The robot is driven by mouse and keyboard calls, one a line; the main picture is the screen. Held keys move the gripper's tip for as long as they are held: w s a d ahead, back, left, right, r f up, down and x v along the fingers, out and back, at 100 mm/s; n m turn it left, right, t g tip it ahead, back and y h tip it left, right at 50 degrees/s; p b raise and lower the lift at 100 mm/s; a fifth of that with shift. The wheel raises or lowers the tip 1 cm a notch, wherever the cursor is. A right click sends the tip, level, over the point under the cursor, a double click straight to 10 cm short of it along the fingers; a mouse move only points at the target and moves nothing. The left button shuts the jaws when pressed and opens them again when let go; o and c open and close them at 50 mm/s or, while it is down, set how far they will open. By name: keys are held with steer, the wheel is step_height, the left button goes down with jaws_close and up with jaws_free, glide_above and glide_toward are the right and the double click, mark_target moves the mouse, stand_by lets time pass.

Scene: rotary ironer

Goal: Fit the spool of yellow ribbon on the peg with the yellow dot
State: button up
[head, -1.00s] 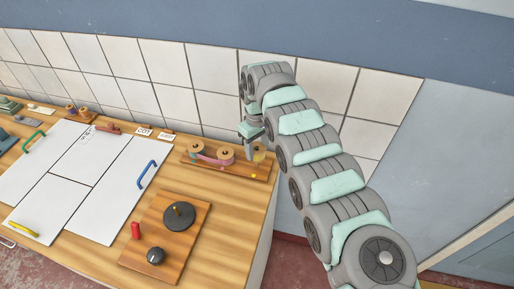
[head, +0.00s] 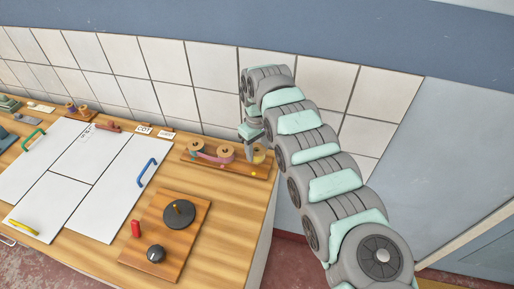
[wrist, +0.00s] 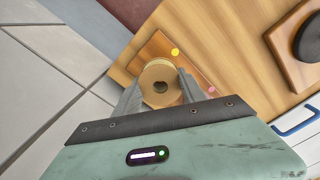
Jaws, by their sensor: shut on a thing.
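The spool of yellow ribbon (wrist: 159,71) is between the two fingers of my gripper (wrist: 160,95), which is shut on it. In the head view the spool (head: 259,157) is at the right end of the wooden peg board (head: 232,167), partly hidden by my gripper (head: 257,150). The yellow dot (head: 254,175) is on the board just in front of the spool; it also shows in the wrist view (wrist: 175,51). The spool's centre hole looks dark. I cannot tell whether the peg is inside it or how high the spool sits.
The tiled wall (head: 212,68) is close behind. A board with a dark disc (head: 180,217) and a knob (head: 155,255) lies in front.

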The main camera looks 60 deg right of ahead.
steer(key=shift+f, duration=0.65)
steer(key=shift+f, duration=0.6)
stand_by(0.4)
steer(key=o, duration=2)
steer(key=shift+r, duration=0.1)
steer(key=shift+r+p, duration=2.7)
steer(key=shift+r, duration=1.9)
